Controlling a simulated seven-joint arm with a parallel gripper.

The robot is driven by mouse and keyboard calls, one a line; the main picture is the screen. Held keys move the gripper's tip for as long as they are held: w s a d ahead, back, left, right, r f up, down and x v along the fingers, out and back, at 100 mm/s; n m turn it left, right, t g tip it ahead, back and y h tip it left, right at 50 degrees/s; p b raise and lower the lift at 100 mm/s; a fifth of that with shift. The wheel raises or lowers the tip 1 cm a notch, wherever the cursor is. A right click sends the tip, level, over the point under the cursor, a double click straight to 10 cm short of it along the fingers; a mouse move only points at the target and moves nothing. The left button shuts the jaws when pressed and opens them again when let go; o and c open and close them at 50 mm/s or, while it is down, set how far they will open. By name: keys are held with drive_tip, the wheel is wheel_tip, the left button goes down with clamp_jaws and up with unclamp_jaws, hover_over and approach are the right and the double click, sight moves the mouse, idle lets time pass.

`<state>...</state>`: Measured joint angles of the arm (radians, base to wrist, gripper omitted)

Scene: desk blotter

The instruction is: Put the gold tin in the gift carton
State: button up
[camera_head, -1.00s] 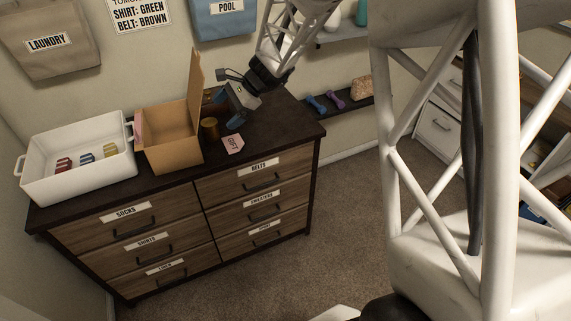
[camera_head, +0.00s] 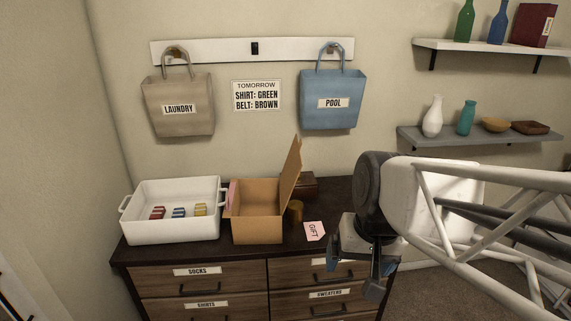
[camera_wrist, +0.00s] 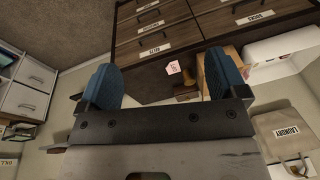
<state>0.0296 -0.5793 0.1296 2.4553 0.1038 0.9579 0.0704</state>
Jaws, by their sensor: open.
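The gold tin (camera_head: 295,211) stands upright on the dresser top, just right of the gift carton and apart from my gripper. The gift carton (camera_head: 257,226) is an open brown cardboard box with its lid flap raised on the right side. Its inside floor is hidden by the front wall. A pink tag marked GIFT (camera_head: 314,231) lies right of the tin; it also shows in the wrist view (camera_wrist: 173,68). My gripper (camera_head: 353,277) is open and empty, to the right of the tin and tag at the dresser's right front. Its blue fingers (camera_wrist: 160,82) are wide apart in the wrist view.
A white handled bin (camera_head: 172,226) with several coloured rolled items stands left of the carton. A dark wooden box (camera_head: 305,184) sits behind the tin. Laundry (camera_head: 178,108) and pool (camera_head: 330,102) bags hang on the wall. The dresser top (camera_head: 290,243) is bare in front of the tin.

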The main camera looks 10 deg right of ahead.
drive_tip(key=shift+s+d+n+h, duration=0.15)
drive_tip(key=shift+s+n+h, duration=0.1)
drive_tip(key=shift+s, duration=0.35)
drive_tip(key=shift+s+d+n+h, duration=0.15)
drive_tip(key=shift+s+n, duration=0.15)
drive_tip(key=shift+s, duration=0.3)
drive_tip(key=shift+s+d+n+h, duration=0.15)
drive_tip(key=shift+s+n+h, duration=0.1)
drive_tip(key=shift+s, duration=0.35)
drive_tip(key=shift+o, duration=0.4)
drive_tip(key=shift+w, duration=0.1)
